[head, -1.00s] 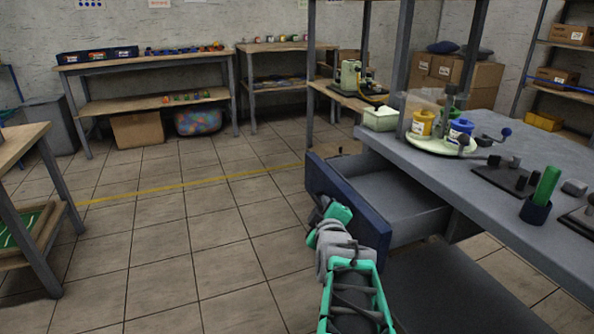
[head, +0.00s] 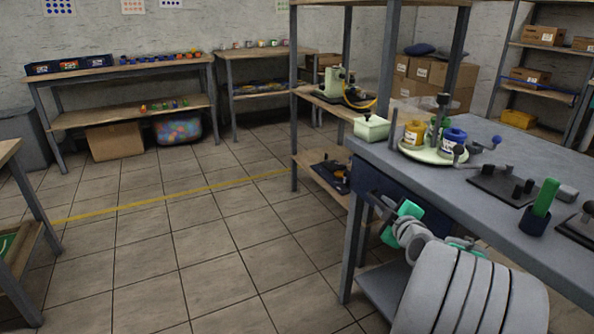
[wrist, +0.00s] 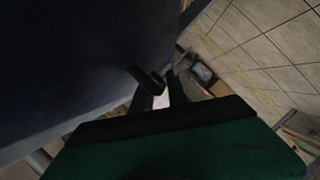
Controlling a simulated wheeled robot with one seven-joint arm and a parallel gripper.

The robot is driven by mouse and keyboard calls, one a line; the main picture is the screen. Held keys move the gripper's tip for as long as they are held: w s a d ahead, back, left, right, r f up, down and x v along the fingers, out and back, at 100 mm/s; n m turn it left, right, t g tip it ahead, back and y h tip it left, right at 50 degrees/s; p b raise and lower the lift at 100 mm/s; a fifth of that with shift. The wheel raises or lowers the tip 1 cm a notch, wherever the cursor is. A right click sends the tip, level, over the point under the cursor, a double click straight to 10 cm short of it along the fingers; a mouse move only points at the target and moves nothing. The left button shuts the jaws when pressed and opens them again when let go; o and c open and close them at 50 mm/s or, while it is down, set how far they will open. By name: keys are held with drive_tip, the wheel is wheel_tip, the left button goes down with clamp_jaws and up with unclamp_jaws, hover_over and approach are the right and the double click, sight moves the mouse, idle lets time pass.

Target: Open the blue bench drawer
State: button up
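The blue bench drawer (head: 400,189) sits under the left end of the grey bench top (head: 440,165). Its dark blue front looks flush with the bench, and no inside shows. My gripper (head: 377,203), with its green and grey wrist, is close to the left part of this front. In the wrist view the dark blue drawer front (wrist: 70,60) fills the upper left.
A shelf rack (head: 322,180) stands behind the bench. The tiled floor (head: 200,260) to the left is clear.

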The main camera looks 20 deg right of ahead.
drive_tip(key=p+v, duration=0.1)
drive_tip(key=v, duration=0.5)
drive_tip(key=shift+s+a+r, duration=0.1)
drive_tip(key=shift+a+r, duration=0.05)
drive_tip(key=shift+r, duration=0.05)
drive_tip(key=w+a+r+m+g+y+p, duration=0.1)
drive_tip(key=a+r+g+y+p, duration=0.1)
drive_tip(key=a+r+p, duration=0.35)
drive_tip(key=a+r+g+y+p, duration=0.1)
drive_tip(key=a+r+g+p, duration=0.1)
drive_tip(key=a+p, duration=0.55)
drive_tip(key=w+a+r+m+g+y+p, duration=0.1)
drive_tip(key=a+r+g+y+p, duration=0.2)
drive_tip(key=a, duration=0.6)
drive_tip(key=s+a+r+m+g+h+p, duration=0.1)
drive_tip(key=s+a+r+m+g+p, duration=0.2)
drive_tip(key=s+a+r+p, duration=0.8)
drive_tip(key=shift+s+r+m+g+p, duration=0.35)
drive_tip(key=shift+r+m+p, duration=0.55)
drive_tip(key=shift+p, duration=1.65)
drive_tip(key=shift+w+a+f, duration=0.1)
drive_tip(key=shift+a, duration=0.05)
